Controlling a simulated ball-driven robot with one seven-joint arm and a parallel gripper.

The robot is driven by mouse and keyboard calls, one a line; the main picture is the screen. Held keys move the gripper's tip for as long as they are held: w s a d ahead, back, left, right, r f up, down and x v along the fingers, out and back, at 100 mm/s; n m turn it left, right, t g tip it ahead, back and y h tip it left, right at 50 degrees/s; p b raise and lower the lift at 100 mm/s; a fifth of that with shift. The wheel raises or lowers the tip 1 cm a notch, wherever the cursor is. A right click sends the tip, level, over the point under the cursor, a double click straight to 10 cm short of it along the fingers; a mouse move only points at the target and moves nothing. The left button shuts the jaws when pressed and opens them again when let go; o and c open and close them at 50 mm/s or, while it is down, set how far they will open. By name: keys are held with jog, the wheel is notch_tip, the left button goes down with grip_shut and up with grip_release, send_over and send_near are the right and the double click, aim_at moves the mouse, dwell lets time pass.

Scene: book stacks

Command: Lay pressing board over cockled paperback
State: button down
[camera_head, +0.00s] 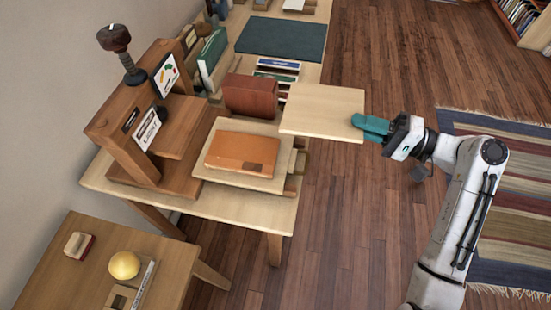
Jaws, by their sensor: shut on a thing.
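My gripper (371,127) has teal fingers and is shut on the right edge of a pale wooden board (323,111). It holds the board roughly flat, out past the right edge of the table. The board's left end overlaps the table edge in the picture; its exact height cannot be told. An orange-brown paperback (243,153) lies on another pale board (211,173) to the lower left of the held board. The paperback's top is uncovered. Any warp in it is too small to make out.
A wooden press (145,110) with a dark-knobbed post stands left of the paperback. A red-brown block (250,95) and upright books (212,53) stand behind it. A dark green mat (282,38) lies farther back. A lower table (60,262) holds a yellow ball (124,265).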

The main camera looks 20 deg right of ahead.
jog(key=shift+w+a+f+p, duration=0.1)
jog(key=shift+w+a+f, duration=0.35)
jog(key=shift+a+f, duration=1.75)
jog(key=shift+w+a+f+p, duration=0.1)
jog(key=shift+w+a+f, duration=0.35)
jog(key=shift+a+f, duration=1.75)
jog(key=shift+w+a+f+p, duration=0.1)
jog(key=shift+w+a+f, duration=0.35)
jog(key=shift+a+f, duration=1.75)
jog(key=shift+a+r, duration=0.1)
jog(key=shift+r, duration=0.1)
jog(key=c, duration=1.4)
grip_release()
